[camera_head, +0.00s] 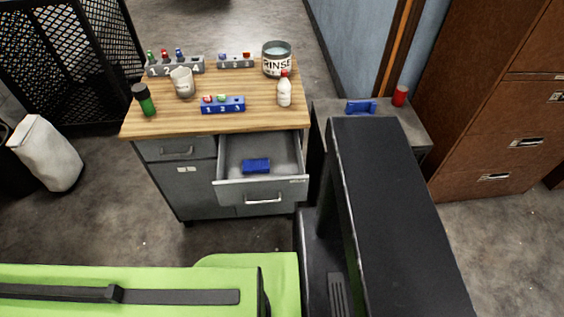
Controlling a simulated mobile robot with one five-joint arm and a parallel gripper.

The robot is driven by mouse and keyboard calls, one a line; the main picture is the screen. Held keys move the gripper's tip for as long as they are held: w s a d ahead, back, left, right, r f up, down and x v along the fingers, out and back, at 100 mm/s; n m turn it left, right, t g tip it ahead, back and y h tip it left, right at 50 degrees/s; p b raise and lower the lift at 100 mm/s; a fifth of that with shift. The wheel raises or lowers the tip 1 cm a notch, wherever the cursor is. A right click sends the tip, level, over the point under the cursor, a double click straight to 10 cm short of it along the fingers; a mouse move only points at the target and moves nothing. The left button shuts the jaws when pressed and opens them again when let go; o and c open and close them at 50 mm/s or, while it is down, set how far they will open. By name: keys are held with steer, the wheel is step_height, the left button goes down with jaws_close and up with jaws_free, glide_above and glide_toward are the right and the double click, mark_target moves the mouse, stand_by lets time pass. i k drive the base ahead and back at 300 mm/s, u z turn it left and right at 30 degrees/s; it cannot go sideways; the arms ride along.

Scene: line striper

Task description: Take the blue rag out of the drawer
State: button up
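The blue rag (256,166) lies as a small folded block on the floor of the drawer (286,184). The drawer is pulled open at the right side of the grey cabinet (181,192) and its silver handle faces me. Nothing covers the rag. My gripper is not in view; a large black link of my arm fills the lower right.
The wooden top holds a blue numbered rack (223,105), two grey racks, a RINSE jar (277,59), a white bottle (284,90), a cup and a green bottle (144,99). A side table at right holds a blue item (361,107) and red can (400,95).

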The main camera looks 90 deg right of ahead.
mark_target(262, 164)
steer(key=z, duration=0.95)
steer(key=k, duration=0.65)
steer(key=z, duration=0.05)
steer(key=i, duration=0.6)
steer(key=z, duration=0.1)
